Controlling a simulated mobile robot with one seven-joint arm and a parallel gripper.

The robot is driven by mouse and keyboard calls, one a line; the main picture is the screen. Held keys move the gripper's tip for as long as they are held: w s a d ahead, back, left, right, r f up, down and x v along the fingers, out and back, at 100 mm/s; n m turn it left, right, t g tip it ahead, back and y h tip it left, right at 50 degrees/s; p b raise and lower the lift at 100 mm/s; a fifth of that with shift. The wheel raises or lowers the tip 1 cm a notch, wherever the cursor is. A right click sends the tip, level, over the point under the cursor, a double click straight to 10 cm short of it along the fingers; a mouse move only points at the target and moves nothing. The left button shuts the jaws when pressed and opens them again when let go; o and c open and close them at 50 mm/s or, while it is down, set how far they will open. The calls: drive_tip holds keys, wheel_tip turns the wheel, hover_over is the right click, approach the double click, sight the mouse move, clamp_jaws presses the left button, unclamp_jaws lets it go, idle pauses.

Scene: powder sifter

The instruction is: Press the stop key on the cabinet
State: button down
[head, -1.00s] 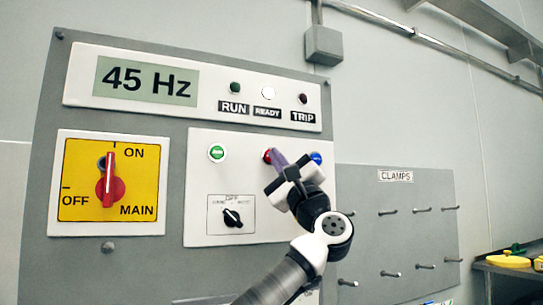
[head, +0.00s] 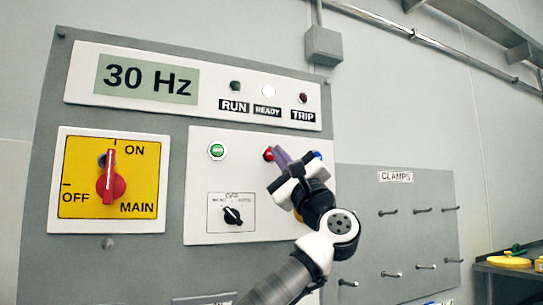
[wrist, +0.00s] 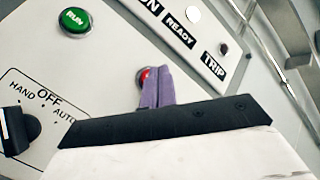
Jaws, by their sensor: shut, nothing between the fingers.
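The red stop key (head: 268,153) is on the white lower panel of the grey cabinet (head: 120,270), between the green key and the blue key. It also shows in the wrist view (wrist: 143,74), partly hidden behind my fingers. My gripper (head: 280,157) is shut and empty, its purple fingertips just right of the red key. In the wrist view the fingertips (wrist: 155,82) overlap the key's lower right part. I cannot tell whether they touch it. The display (head: 148,78) reads 30 Hz.
The green RUN key (head: 217,151) is left of the red key, and the blue key (head: 318,156) is close right of my gripper. A black selector (head: 233,215) sits below. The red main switch (head: 110,186) points to ON. The READY lamp (head: 268,92) is white; RUN and TRIP look dark.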

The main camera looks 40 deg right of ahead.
drive_tip(key=shift+s+a+b, duration=0.2)
drive_tip(key=shift+s+b, duration=0.2)
drive_tip(key=shift+s, duration=0.4)
drive_tip(key=shift+s+a+b, duration=0.15)
drive_tip(key=shift+s+b, duration=0.2)
drive_tip(key=shift+s, duration=0.5)
drive_tip(key=shift+s+a+b, duration=0.2)
drive_tip(key=shift+s+b, duration=0.2)
drive_tip(key=shift+s, duration=0.4)
